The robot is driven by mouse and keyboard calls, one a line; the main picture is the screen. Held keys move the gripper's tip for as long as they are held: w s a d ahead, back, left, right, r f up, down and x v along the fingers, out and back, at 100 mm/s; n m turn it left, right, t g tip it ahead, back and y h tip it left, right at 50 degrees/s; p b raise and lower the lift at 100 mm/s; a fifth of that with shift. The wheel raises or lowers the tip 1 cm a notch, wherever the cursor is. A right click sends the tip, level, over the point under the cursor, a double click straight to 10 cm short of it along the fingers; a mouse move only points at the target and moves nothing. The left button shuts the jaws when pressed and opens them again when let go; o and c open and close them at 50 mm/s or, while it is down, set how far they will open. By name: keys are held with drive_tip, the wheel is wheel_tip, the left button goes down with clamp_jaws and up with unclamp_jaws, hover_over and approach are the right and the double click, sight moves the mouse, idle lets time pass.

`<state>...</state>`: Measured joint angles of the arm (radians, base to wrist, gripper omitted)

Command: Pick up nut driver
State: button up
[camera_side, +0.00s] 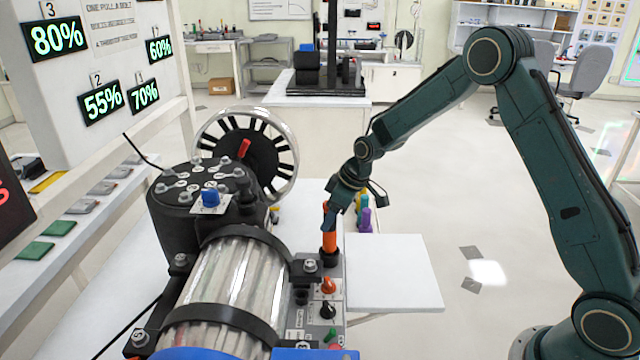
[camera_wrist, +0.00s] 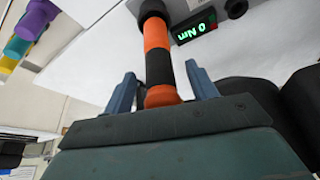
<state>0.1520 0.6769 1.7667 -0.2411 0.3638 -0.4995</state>
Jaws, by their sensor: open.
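An upright tool with an orange and black banded handle (camera_wrist: 157,50), which looks like the nut driver, stands at the rig's right side in the side view (camera_side: 329,241). Its foot sits in a dark round holder at the top of the wrist view. My gripper (camera_wrist: 160,70) is open, with one blue-grey finger on each side of the handle's orange end. A gap shows between the handle and each finger. In the side view my gripper (camera_side: 329,214) is at the top of the handle, and the fingers are partly hard to make out.
A display reading 0 Nm (camera_wrist: 193,27) is beside the tool's foot. Purple, teal and yellow pieces (camera_side: 363,217) stand close behind my gripper. Orange (camera_side: 328,285) and black (camera_side: 326,309) knobs are in front. The bolted black chassis (camera_side: 190,225) is left; a bare white shelf (camera_side: 395,275) is right.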

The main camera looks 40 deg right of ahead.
drive_tip(key=shift+x, duration=0.95)
drive_tip(key=shift+c, duration=0.3)
drive_tip(key=shift+r, duration=0.1)
clamp_jaws()
drive_tip(key=shift+r, duration=0.15)
wheel_tip(320, 180, up, 20)
idle(0.7)
